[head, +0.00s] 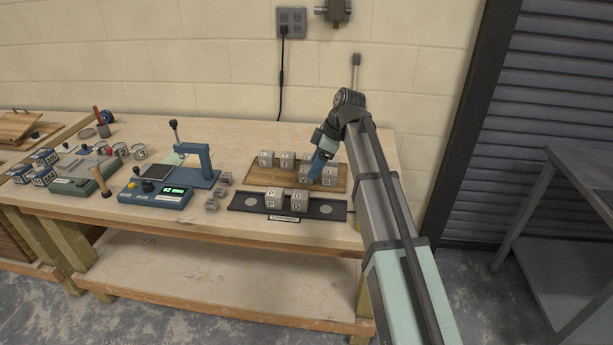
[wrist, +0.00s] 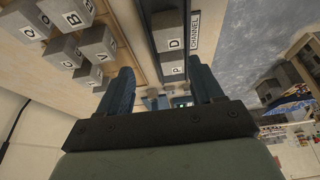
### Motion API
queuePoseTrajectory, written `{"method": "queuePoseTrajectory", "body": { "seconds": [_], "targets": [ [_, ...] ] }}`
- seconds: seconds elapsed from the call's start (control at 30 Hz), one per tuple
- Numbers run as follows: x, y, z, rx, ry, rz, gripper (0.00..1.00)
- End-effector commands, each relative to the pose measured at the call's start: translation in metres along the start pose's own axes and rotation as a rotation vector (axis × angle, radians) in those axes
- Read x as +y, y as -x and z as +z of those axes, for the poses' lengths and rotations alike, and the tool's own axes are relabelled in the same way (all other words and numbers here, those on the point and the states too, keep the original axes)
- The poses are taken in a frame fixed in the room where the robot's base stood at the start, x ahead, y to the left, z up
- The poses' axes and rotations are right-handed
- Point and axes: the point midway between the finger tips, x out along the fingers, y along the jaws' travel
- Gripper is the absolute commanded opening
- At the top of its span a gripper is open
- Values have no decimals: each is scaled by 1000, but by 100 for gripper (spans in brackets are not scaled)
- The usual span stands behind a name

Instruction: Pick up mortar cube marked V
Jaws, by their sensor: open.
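The grey mortar cube marked V (head: 303,179) stands on a wooden board (head: 258,182), in the front part of its group, left of the cube marked B (head: 327,181). The V cube also shows in the wrist view (wrist: 97,40), upper left, with its letter facing the camera. My gripper (head: 316,171) is over the board beside the V and B cubes, partly covering cubes behind. In the wrist view my gripper (wrist: 163,88) has its two fingers apart and nothing between them that it holds. The left finger appears close to the V cube; whether it touches cannot be told.
Several other lettered cubes share the board. A dark channel tray (head: 327,210) in front holds cubes P (head: 272,199) and D (head: 299,200). A blue press (head: 197,165), a scale (head: 158,195) and small grey blocks (head: 217,196) stand left. The wall is behind.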

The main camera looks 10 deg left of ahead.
Motion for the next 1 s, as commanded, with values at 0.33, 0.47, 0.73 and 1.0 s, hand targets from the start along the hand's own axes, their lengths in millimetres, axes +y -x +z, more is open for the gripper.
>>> {"method": "queuePoseTrajectory", "body": {
  "seconds": [0.33,0.47,0.73,1.0],
  "targets": [
    [120,12,3,0,-1,0,66],
    [125,5,6,0,1,-1,66],
    [122,-33,6,-1,0,-3,66],
    [122,-70,5,0,0,0,66]
  ]
}}
